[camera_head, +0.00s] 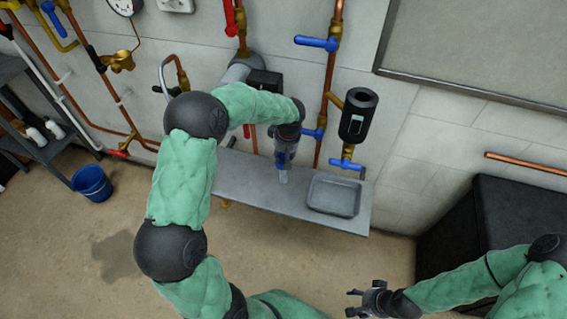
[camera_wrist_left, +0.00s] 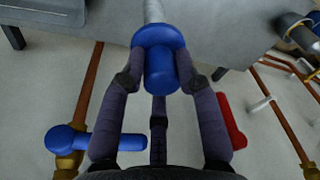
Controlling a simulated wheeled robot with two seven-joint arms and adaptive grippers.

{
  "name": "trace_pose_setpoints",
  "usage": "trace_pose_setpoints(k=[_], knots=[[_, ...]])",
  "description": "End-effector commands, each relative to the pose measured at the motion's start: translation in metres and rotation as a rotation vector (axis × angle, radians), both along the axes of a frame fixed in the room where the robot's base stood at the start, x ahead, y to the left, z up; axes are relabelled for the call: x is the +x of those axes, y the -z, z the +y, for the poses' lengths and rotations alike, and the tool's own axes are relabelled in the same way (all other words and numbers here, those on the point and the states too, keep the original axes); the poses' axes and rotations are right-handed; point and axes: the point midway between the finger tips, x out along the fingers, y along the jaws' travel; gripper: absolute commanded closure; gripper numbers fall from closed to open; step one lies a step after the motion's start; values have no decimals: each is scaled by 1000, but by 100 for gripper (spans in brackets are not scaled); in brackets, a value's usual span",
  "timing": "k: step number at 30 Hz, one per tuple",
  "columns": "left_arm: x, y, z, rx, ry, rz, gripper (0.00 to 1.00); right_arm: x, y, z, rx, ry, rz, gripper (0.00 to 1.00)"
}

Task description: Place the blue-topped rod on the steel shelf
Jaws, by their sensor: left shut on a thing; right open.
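My left gripper (camera_head: 285,160) points down over the middle of the steel shelf (camera_head: 245,180), a long grey ledge along the wall. It is shut on the blue-topped rod (camera_head: 283,177), whose pale lower end shows below the fingers. In the left wrist view the fingers (camera_wrist_left: 160,78) close around the rod's round blue top (camera_wrist_left: 160,55), and its grey shaft runs away toward the shelf (camera_wrist_left: 215,35). I cannot tell whether the rod's lower end touches the shelf. My right gripper (camera_head: 366,300) is open and empty, low in front of the shelf.
A shallow grey tray (camera_head: 335,196) sits on the shelf's right part. Copper pipes with blue-handled valves (camera_head: 318,43) and a black cylinder (camera_head: 358,114) are on the wall behind. A blue bucket (camera_head: 92,183) stands left on the floor, and a black cabinet (camera_head: 500,205) stands right.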

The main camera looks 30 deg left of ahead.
Motion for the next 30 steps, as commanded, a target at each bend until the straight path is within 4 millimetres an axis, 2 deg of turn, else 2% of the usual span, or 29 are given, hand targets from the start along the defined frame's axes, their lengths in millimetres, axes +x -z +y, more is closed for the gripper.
trace_pose_setpoints(k=[5,12,24,25,27,30], knots=[[6,9,5,0,-1,0,100,0,4,0,0,0,0,41],[8,42,6,-1,-1,-1,100,0,24,0,0,0,0,41],[8,44,6,0,-1,-1,100,0,25,0,0,0,0,41],[7,45,6,-1,-1,-1,64,0,26,0,0,0,0,41],[7,44,6,-1,-1,-1,44,0,25,0,0,0,0,41],[7,44,6,-1,-1,-1,43,0,24,0,0,0,0,41]])
